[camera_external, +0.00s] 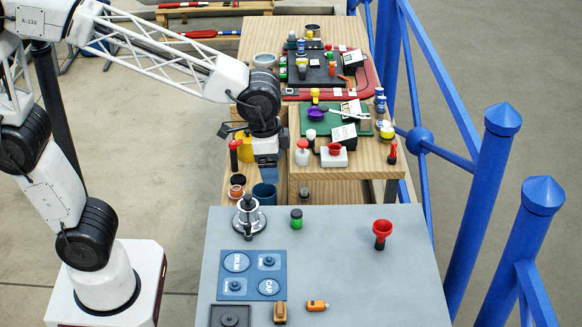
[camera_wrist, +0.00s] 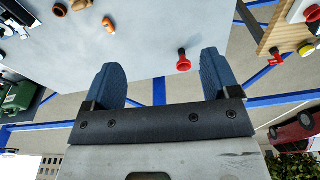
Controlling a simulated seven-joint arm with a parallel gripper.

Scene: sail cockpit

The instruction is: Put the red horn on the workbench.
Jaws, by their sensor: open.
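The red horn (camera_external: 382,234) stands with its flared end up on the grey tabletop (camera_external: 340,275), right of the middle. In the wrist view the horn (camera_wrist: 183,61) shows near the grey top's edge, beyond and between the finger tips. The wooden workbench (camera_external: 375,183) is behind the grey top and carries many small things. My gripper (camera_external: 266,172) is open and empty, left of the bench's near part and behind the grey top, well apart from the horn. In the wrist view its two blue fingers (camera_wrist: 160,64) are spread with nothing between them.
A chrome stand (camera_external: 248,217), a green jar (camera_external: 296,219), a blue labelled board (camera_external: 252,275) and an orange item (camera_external: 317,305) are on the grey top. A red-buttoned white box (camera_external: 334,158) is on the bench. Blue railing (camera_external: 485,185) runs along the right. Grey surface around the horn is clear.

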